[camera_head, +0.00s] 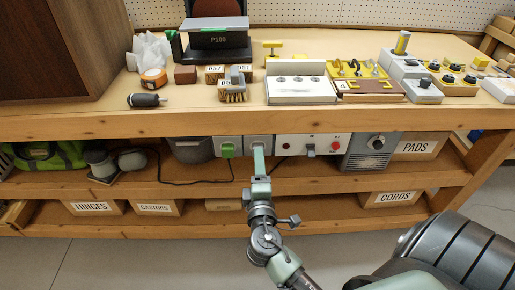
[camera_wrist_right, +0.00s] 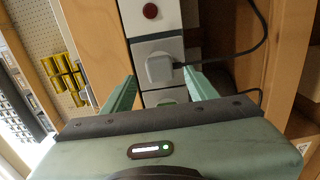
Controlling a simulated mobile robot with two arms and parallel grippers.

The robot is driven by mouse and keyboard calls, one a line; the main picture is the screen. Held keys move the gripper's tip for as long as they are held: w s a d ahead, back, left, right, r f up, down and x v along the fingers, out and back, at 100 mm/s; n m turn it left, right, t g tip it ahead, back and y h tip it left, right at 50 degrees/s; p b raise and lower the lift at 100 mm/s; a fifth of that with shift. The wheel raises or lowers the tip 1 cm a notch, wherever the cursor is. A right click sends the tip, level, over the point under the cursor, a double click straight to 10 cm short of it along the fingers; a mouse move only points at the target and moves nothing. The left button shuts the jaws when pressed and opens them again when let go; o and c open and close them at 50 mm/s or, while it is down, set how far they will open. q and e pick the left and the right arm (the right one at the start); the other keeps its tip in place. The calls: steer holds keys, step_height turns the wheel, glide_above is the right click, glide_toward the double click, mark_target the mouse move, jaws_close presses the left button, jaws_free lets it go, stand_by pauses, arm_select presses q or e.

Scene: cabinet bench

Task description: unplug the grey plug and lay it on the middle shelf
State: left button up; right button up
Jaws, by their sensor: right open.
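The grey plug (camera_wrist_right: 159,68) sits in a socket on a pale panel in the right wrist view, with a dark cable running from it. In the head view it is mostly hidden behind my gripper. My right gripper (camera_wrist_right: 159,76) is open, with one green finger on each side of the plug's line; I cannot tell whether the tips reach past it. In the head view the right gripper (camera_head: 259,150) points at the panel under the benchtop. The middle shelf (camera_head: 220,172) runs below the panel. My left gripper is not in view.
A green plug (camera_head: 228,150) is left of the grey one. A red button (camera_head: 309,146) and grey box (camera_head: 370,150) are to the right. A green bag (camera_head: 50,156) and grey device (camera_head: 100,163) occupy the middle shelf's left. Labelled boxes (camera_head: 155,208) stand lower down.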

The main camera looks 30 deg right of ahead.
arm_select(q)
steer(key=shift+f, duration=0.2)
arm_select(e)
steer(key=shift+x, duration=2.3)
steer(key=shift+r, duration=0.1)
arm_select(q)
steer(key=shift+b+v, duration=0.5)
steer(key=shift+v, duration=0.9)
arm_select(e)
steer(key=shift+f, duration=0.4)
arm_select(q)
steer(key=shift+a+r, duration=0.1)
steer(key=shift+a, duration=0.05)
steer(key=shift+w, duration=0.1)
arm_select(e)
steer(key=shift+f, duration=0.1)
